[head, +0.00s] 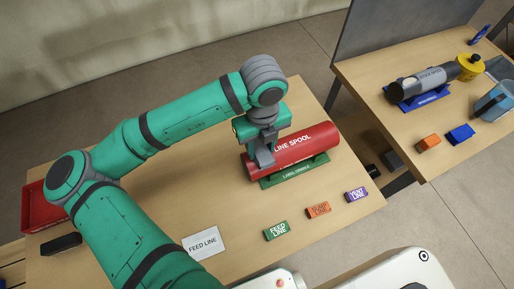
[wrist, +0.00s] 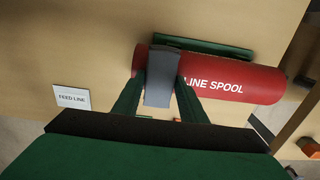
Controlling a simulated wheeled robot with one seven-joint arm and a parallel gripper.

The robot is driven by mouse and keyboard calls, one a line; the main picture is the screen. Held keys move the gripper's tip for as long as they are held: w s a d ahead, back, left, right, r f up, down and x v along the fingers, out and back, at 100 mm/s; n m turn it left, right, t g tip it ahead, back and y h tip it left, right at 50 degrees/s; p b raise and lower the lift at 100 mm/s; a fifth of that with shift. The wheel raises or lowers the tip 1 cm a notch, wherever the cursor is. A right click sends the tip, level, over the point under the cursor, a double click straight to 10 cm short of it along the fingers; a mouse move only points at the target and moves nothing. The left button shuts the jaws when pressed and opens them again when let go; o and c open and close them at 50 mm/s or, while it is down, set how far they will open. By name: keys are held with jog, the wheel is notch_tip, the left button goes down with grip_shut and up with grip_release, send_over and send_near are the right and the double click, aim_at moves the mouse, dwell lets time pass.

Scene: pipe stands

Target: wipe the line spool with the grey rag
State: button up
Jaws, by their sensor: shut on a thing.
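The line spool (head: 306,148) is a red cylinder with white lettering, lying in a green stand marked LABEL CRADLE (head: 296,172). It also shows in the wrist view (wrist: 235,82). My gripper (head: 262,148) is over the left part of the spool. In the wrist view, its green fingers (wrist: 158,97) are shut on the grey rag (wrist: 161,72). The rag lies across the spool's left part and appears to touch it; the exact contact is hidden.
A white FEED LINE card (head: 203,243) and green (head: 277,231), orange (head: 318,210) and purple (head: 356,195) label blocks lie along the table's front. A red tray (head: 34,207) is at the left. A second table (head: 400,128) stands right, across a gap.

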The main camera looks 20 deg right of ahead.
jog(key=shift+s+d+r, duration=0.1)
jog(key=shift+s+d, duration=0.1)
jog(key=shift+d, duration=0.45)
jog(key=shift+r, duration=0.15)
jog(key=shift+w+a+r, duration=0.1)
jog(key=shift+a+r, duration=0.1)
jog(key=shift+r, duration=0.65)
